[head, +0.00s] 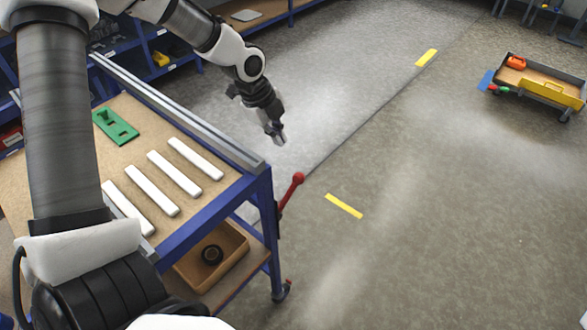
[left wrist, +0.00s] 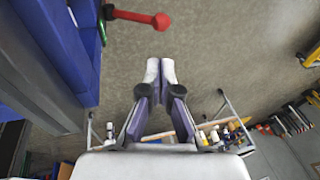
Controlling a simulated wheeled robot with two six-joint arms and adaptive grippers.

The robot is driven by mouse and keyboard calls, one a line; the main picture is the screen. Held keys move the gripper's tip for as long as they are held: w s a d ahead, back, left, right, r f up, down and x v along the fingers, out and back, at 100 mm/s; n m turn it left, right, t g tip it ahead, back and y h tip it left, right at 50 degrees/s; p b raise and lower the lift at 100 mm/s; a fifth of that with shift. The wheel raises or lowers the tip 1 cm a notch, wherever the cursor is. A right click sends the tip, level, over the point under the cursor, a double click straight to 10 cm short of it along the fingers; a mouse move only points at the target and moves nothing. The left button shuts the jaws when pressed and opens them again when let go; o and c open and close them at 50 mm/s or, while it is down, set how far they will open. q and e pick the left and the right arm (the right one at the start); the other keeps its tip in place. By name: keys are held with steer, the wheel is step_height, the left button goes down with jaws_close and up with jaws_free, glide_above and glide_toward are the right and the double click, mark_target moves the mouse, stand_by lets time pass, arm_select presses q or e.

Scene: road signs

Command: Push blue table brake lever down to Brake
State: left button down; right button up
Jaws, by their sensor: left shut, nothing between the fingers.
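The blue table (head: 205,225) stands at the left in the head view. Its brake lever (head: 290,192), a red rod with a round red knob, slants up and outward from the near right corner leg. My left gripper (head: 279,138) is shut and empty, above and beyond the knob and apart from it. In the left wrist view the lever (left wrist: 130,16) shows at the top, knob to the right, and my left gripper (left wrist: 160,66) points toward it with a gap between. No Brake marking is readable. My right gripper is not in view.
White bars (head: 195,159) and a green plate (head: 115,126) lie on the tabletop. A wooden bin (head: 235,262) with a black round part sits on the lower shelf. A small cart (head: 545,92) stands far right. The floor right of the table is clear.

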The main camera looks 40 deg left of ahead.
mark_target(296, 175)
arm_select(q)
steer(key=b+x, duration=0.2)
steer(key=x, duration=1.2)
steer(key=shift+a, duration=0.15)
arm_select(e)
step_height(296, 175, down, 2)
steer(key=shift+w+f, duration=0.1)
arm_select(q)
steer(key=shift+r, duration=0.1)
steer(key=shift+w, duration=0.1)
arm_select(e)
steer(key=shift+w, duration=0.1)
